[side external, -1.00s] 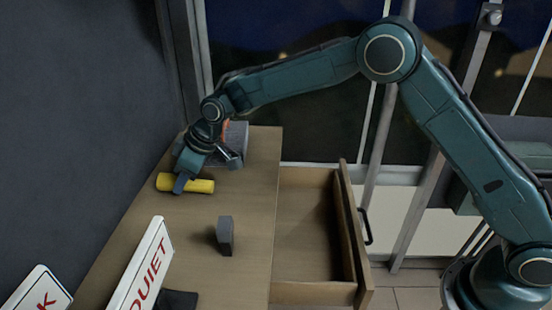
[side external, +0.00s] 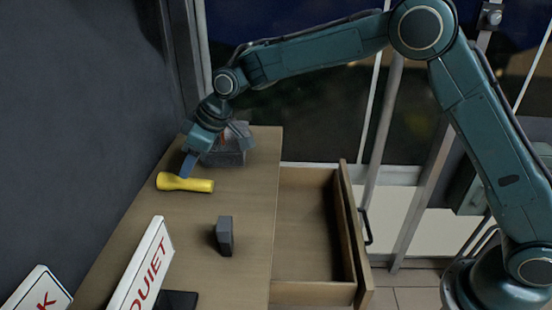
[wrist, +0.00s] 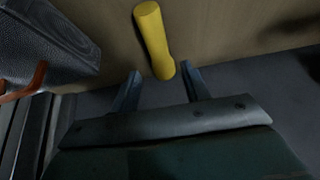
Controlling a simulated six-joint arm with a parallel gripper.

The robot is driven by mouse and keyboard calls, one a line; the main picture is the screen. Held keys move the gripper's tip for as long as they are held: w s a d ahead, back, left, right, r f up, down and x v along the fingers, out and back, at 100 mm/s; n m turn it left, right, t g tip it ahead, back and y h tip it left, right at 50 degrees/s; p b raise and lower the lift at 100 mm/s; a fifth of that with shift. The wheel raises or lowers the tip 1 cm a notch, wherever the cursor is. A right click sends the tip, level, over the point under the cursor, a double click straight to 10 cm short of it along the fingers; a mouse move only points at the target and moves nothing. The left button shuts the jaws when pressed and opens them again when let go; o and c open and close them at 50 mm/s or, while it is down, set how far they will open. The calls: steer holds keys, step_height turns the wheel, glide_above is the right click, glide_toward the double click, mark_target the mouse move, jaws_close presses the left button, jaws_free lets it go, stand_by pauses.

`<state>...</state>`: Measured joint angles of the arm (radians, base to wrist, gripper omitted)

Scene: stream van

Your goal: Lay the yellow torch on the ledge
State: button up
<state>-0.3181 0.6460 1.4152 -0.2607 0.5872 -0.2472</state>
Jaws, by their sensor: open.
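The yellow torch (side external: 185,183) lies on its side on the wooden top (side external: 262,205), near the left wall. It also shows in the wrist view (wrist: 153,38), with one end close to the gap between my fingers. My gripper (side external: 187,166) is open and empty, just above and behind the torch in the side view. Its two fingers (wrist: 160,74) stand apart in the wrist view, and neither looks closed on the torch. No separate ledge can be told apart from this wooden top.
A grey case (side external: 226,158) stands close behind my gripper; an orange handle (wrist: 24,86) shows beside it. A dark block (side external: 224,236) stands nearer the front. A QUIET sign (side external: 142,268) leans at the front left. An empty drawer (side external: 309,225) stands open at right.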

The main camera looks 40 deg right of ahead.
steer(key=v, duration=0.6)
steer(key=shift+r, duration=0.15)
steer(key=shift+s, duration=0.1)
stand_by(0.3)
steer(key=s+d+r+m+t+h, duration=0.1)
steer(key=s+d+r+m, duration=0.1)
steer(key=s+d+r, duration=0.45)
steer(key=s+d+r+m+h, duration=0.1)
steer(key=s+d+r+m, duration=0.15)
steer(key=s+d, duration=0.65)
steer(key=s+d+f+m+h, duration=0.1)
steer(key=s+d+f+m, duration=0.1)
steer(key=s, duration=0.8)
steer(key=s+d+f+m+h, duration=0.1)
steer(key=s+d, duration=0.4)
steer(key=s, duration=0.6)
steer(key=shift+s+d+f+m, duration=0.2)
steer(key=shift+s+f+m, duration=0.1)
steer(key=shift+f+m, duration=0.35)
